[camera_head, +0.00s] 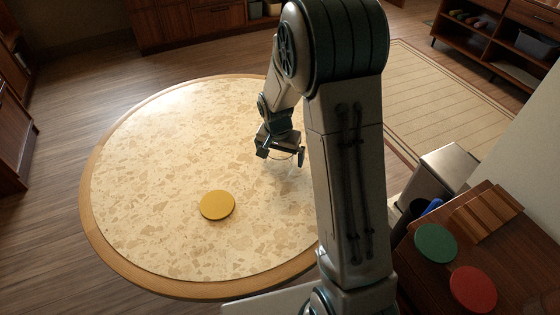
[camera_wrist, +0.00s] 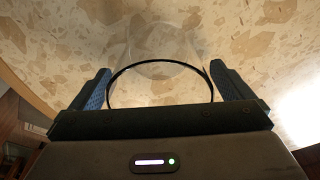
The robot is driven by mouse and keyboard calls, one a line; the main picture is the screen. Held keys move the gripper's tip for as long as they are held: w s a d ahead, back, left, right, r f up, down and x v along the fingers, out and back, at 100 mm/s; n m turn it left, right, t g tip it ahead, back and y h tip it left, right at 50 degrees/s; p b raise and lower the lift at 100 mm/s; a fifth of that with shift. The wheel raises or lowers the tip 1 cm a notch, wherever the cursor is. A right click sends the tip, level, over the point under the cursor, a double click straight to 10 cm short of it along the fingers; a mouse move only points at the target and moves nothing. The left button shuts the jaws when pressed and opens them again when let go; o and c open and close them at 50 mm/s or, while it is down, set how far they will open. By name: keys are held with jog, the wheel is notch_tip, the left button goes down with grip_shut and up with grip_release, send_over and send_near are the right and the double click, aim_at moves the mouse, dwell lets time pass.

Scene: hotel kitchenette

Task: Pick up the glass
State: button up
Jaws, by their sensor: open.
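The clear glass (camera_wrist: 160,52) shows faintly in the wrist view, on the speckled top of the round table (camera_head: 150,180). A dark curved line, seemingly its rim, arcs between the two blue-padded fingers. My gripper (camera_head: 282,155) is open, with one finger on each side of the glass, and it also shows in the wrist view (camera_wrist: 160,88). In the head view the glass is barely visible under the gripper, near the table's right side. I cannot tell whether either finger touches it.
A yellow disc (camera_head: 217,205) lies on the table, left of and nearer than the gripper. Much of the tabletop is clear. At the right are a wooden cabinet with a green disc (camera_head: 436,243) and a red disc (camera_head: 473,289), and a metal bin (camera_head: 447,167).

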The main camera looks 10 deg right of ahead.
jog(key=c, duration=1.1)
jog(key=shift+c, duration=0.2)
jog(key=shift+r, duration=0.15)
